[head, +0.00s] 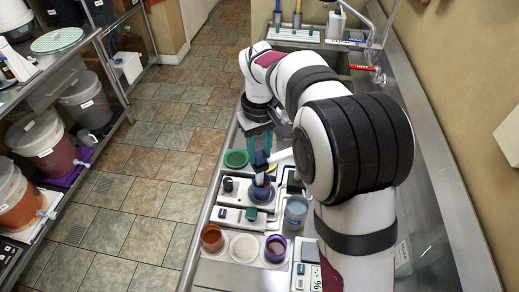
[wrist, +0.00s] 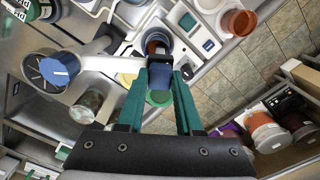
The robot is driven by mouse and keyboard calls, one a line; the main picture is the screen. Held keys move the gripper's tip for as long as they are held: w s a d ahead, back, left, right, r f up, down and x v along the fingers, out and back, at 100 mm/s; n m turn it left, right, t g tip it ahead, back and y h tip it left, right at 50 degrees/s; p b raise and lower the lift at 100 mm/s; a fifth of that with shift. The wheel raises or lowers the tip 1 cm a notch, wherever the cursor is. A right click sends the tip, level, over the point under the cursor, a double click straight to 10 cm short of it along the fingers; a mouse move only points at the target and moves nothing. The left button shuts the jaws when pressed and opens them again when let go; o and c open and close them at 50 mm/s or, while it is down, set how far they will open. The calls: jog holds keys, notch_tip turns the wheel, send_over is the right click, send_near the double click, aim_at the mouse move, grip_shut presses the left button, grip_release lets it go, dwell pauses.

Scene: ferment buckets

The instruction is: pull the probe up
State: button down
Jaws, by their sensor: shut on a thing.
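My gripper (wrist: 163,74) has its two teal fingers closed around the blue probe (wrist: 160,73), which sits between the fingertips. In the head view my gripper (head: 260,146) is above the tray, and the probe's dark blue head (head: 261,158) shows just below the fingers. Below it stands a blue cup (head: 262,195) with brownish contents; it also shows in the wrist view (wrist: 150,34). The probe is over the cup's mouth; whether its lower end is inside is unclear.
A terracotta cup (head: 212,238), a white dish (head: 243,248) and a purple cup (head: 276,249) stand in front. A glass jar (head: 296,211) is close on the right. A green ring (head: 236,158) lies to the left. The tiled aisle is clear.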

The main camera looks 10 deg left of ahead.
dwell(0.5)
jog(key=shift+r, duration=3.1)
jog(key=c, duration=0.6)
grip_release()
jog(key=shift+f, duration=0.1)
jog(key=shift+o, duration=0.2)
notch_tip(320, 180, up, 12)
